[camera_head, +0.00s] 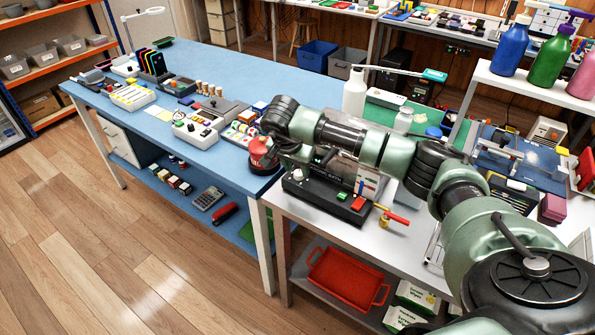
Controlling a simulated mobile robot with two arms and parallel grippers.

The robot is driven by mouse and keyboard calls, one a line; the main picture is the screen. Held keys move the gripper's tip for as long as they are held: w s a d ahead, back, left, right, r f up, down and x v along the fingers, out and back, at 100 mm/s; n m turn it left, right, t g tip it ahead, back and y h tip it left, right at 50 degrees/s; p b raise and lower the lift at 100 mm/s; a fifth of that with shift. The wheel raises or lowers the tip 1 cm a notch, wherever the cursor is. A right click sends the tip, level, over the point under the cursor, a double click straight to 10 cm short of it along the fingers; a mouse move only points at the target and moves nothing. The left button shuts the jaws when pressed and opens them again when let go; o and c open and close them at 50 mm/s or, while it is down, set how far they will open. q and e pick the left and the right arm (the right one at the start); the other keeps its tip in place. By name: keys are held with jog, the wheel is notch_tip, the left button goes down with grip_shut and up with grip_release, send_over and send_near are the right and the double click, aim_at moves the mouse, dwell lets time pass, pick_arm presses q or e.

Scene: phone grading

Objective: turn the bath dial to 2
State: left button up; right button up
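My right arm reaches in from the right across the white table. Its wrist ends over the table's left end, and my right gripper (287,154) points down there, dark and small; I cannot tell whether its fingers are open or shut. Below and beside it stands a dark device (325,202) with a green button (342,196) and a red button (358,203) on its front. I cannot tell whether this device is the bath. No dial marked with numbers can be made out, and the arm hides part of the area behind it. My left gripper is not in view.
A red object (262,156) stands close left of the gripper, at the blue table's edge. A red-handled tool (394,215) lies right of the device. White bottles (354,92) stand behind the arm. The blue table (225,68) has bare room at its back.

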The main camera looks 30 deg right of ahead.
jog(key=v, duration=0.5)
jog(key=shift+a+r+b, duration=0.1)
jog(key=shift+r+b, duration=0.2)
jog(key=shift+b, duration=0.05)
